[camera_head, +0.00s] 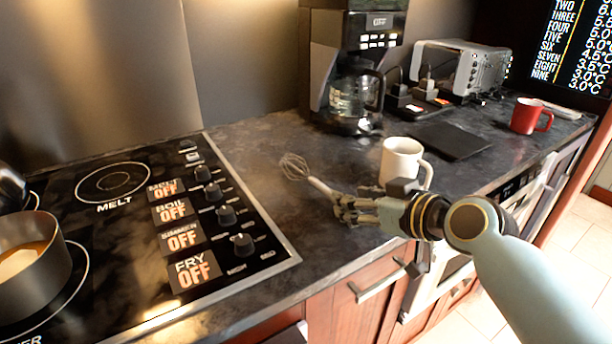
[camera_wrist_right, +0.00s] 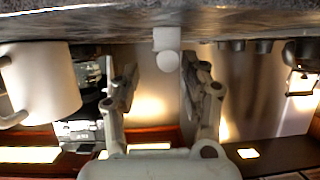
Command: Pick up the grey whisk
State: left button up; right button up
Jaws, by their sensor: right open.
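The grey whisk (camera_head: 295,166) lies on the dark countertop, its wire head toward the hob and its pale handle toward my right gripper. My right gripper (camera_head: 345,207) is open at the handle end, low over the counter. In the right wrist view, which looks upside down, the handle's round end (camera_wrist_right: 168,61) shows between the two spread fingers of my right gripper (camera_wrist_right: 160,75), with gaps on both sides. The fingers partly hide the handle in the head view. My left gripper is not in view.
A white mug (camera_head: 402,160) stands close behind my right gripper; it also shows in the right wrist view (camera_wrist_right: 40,82). A black hob (camera_head: 120,250) with knobs and a pot (camera_head: 35,275) is at left. A coffee maker (camera_head: 350,70) stands behind. A red mug (camera_head: 527,116) is far right.

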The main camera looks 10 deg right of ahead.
aim_at(316, 184)
jog(key=x, duration=0.4)
jog(key=shift+w+a+p, duration=0.1)
jog(key=shift+a+p, duration=0.25)
jog(key=shift+a, duration=0.15)
jog(key=shift+w+a+f, duration=0.15)
jog(key=shift+w, duration=0.25)
jog(key=shift+s, duration=0.1)
grip_shut()
